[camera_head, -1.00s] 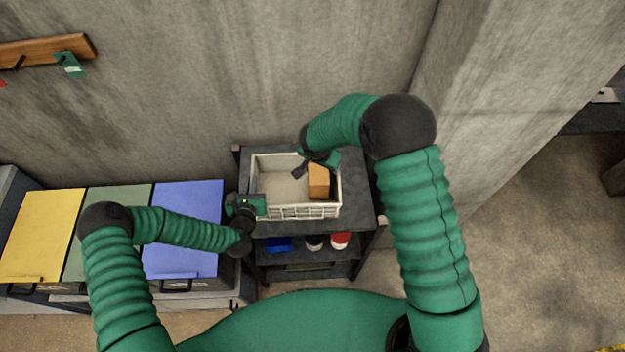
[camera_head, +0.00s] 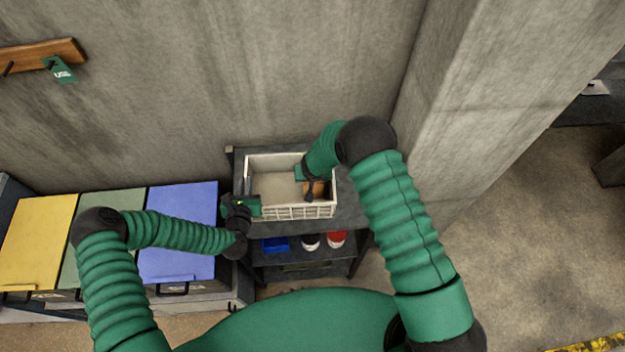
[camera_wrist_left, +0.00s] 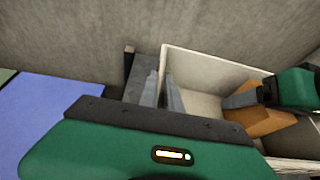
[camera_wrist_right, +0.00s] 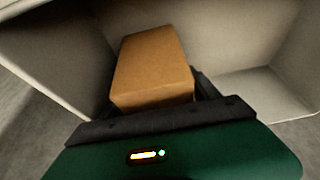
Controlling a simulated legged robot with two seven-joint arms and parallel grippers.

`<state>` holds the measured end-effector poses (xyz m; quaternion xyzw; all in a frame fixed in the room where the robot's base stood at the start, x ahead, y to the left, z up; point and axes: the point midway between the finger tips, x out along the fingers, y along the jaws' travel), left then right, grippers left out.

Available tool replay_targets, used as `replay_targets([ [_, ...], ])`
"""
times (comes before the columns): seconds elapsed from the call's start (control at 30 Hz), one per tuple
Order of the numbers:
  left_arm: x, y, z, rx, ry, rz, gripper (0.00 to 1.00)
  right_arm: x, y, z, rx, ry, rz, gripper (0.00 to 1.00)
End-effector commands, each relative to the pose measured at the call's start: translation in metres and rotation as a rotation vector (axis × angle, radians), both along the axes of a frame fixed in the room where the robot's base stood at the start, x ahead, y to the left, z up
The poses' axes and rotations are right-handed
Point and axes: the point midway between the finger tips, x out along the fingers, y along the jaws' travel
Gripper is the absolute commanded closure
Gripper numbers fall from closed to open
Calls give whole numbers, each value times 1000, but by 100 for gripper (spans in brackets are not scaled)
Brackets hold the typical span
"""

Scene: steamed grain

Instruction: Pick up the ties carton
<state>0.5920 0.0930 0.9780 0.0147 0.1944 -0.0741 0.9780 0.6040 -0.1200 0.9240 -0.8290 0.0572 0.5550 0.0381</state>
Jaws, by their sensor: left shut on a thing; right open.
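The ties carton, a plain brown box (camera_head: 318,189), sits at the right end of a white crate (camera_head: 290,213). It fills the middle of the right wrist view (camera_wrist_right: 152,68) and shows partly in the left wrist view (camera_wrist_left: 268,123). My right gripper (camera_head: 309,187) is open, inside the crate at the carton. One finger shows along the carton's right side; the other is hidden, so I cannot tell if they touch it. My left gripper (camera_head: 248,204) is at the crate's left end, its fingers (camera_wrist_left: 166,90) shut on the crate's left wall.
The crate stands on a dark shelf unit (camera_head: 350,215) against a concrete wall. A blue item (camera_head: 275,244) and white and red containers are on the shelf below. Yellow, green and blue lidded bins (camera_head: 180,225) stand left. A concrete pillar (camera_head: 450,110) rises right.

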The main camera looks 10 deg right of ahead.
Motion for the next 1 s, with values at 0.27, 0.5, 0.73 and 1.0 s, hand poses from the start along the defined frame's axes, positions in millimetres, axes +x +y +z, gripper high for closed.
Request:
replay_targets([
  [0.27, -1, 0, 0, 0, 2, -1, 100, 0, 0, 1, 0, 0, 0, 46],
  [0.5, -1, 0, -1, 0, 2, -1, 100, 0, 0, 1, 0, 0, 0, 77],
  [0.73, -1, 0, 0, 0, 2, -1, 100, 0, 0, 2, 0, -1, 0, 97],
  [1.0, -1, 0, 0, 0, 2, -1, 100, 2, -1, 19, 1, -5, -4, 97],
])
